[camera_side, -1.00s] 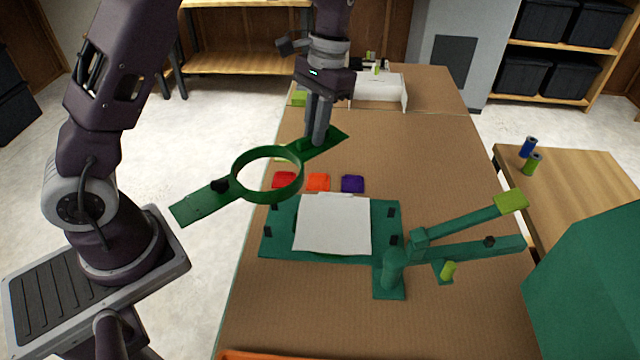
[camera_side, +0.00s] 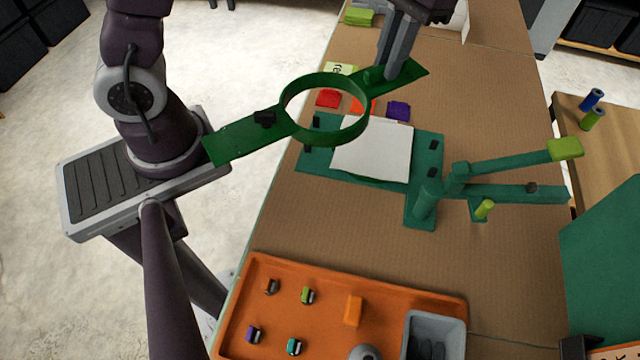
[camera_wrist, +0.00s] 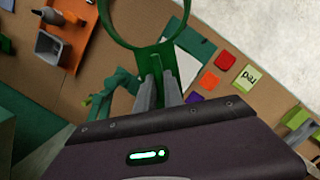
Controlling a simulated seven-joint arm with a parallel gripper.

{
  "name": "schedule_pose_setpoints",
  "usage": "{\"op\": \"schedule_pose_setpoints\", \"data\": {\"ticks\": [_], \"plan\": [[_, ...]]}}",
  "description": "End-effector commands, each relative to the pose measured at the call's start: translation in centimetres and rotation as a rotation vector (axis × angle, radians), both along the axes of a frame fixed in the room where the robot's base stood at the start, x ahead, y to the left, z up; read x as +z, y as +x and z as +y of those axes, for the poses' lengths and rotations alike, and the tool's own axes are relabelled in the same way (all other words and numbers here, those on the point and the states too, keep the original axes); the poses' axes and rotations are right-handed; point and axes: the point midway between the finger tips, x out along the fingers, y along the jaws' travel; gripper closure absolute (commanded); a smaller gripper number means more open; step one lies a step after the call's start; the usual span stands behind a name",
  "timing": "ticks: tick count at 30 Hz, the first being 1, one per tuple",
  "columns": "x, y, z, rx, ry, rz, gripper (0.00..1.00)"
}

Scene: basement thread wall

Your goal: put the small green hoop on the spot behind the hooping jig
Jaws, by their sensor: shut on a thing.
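The green hoop (camera_side: 243,139) is a ring with a flat tab on each side. My gripper (camera_side: 386,76) is shut on its right tab in the side view. In the wrist view my gripper (camera_wrist: 158,92) holds the hoop (camera_wrist: 152,52) by the near tab, with the ring reaching away. The hoop looks held above the table. The green hooping jig (camera_side: 428,160), with a white sheet (camera_side: 375,152) on its plate, is below and right of the ring. Red (camera_side: 328,98) and purple (camera_side: 398,111) patches lie behind the jig; an orange one is partly hidden. No marked spot can be made out for certain.
An orange tray (camera_side: 400,300) with small spools and a grey bin (camera_side: 435,335) is at the front. A lettered yellow-green card (camera_wrist: 244,80) lies beside the patches. The jig's arms (camera_side: 510,172) reach right. Bare tabletop (camera_side: 330,225) lies between jig and tray.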

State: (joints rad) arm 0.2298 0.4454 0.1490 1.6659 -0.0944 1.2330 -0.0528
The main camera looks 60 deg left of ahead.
Motion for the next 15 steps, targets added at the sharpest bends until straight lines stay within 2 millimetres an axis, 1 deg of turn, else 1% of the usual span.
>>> {"op": "schedule_pose_setpoints", "data": {"ticks": [1, 3, 9, 15], "plan": [[0.0, -0.7, -1.1, -0.005, 0.0, 0.0, 1.0], [0.0, -1.7, -2.5, -0.006, 0.001, 0.0, 1.0], [0.0, -4.2, -5.4, -0.007, 0.007, 0.0, 1.0], [-4.3, -4.2, -5.3, -0.004, 0.008, 0.007, 1.0]]}}
